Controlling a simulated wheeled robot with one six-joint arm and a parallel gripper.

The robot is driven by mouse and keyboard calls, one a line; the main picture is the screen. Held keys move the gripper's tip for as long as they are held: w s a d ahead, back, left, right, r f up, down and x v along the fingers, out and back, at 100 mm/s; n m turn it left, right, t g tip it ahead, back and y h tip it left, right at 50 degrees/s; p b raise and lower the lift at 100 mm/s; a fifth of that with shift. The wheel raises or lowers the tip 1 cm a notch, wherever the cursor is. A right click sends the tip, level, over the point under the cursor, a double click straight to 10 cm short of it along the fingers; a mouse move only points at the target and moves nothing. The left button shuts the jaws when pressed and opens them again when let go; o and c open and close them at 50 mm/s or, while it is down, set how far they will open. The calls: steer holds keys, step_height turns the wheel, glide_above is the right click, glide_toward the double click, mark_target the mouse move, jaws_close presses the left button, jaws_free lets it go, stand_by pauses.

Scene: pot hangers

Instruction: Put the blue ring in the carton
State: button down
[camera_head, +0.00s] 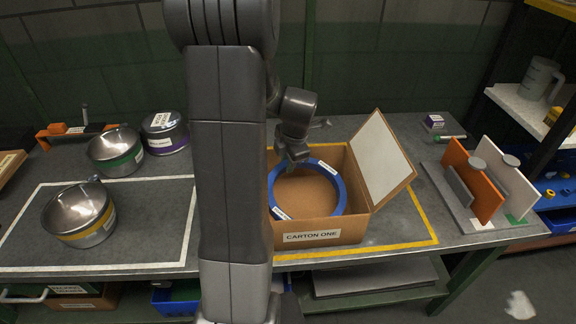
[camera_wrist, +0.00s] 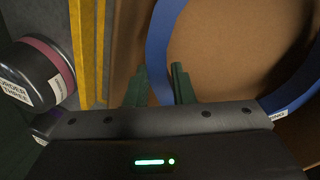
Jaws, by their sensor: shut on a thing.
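The blue ring (camera_head: 337,205) is within the open carton (camera_head: 325,234) labelled "CARTON ONE", or at the level of its opening; I cannot tell whether it touches the bottom. My gripper (camera_head: 297,165) is at the ring's upper left edge in the head view. In the wrist view, my gripper's two green fingers (camera_wrist: 160,88) are shut on the band of the blue ring (camera_wrist: 161,40), with brown cardboard below. The carton's lid flap stands open on the right. My arm hides the carton's left side in the head view.
Steel pots with yellow (camera_head: 78,214), green (camera_head: 117,152) and purple (camera_head: 165,133) bands stand on the left of the bench. An orange and white upright rack (camera_head: 472,181) stands to the right. Yellow tape (camera_head: 424,218) borders the carton's area.

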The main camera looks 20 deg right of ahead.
steer(key=shift+f, duration=1.05)
steer(key=shift+f, duration=0.15)
steer(key=c, duration=1.2)
jaws_free()
steer(key=shift+c, duration=0.2)
steer(key=shift+d+r, duration=0.1)
steer(key=shift+r, duration=0.6)
steer(key=v, duration=1.1)
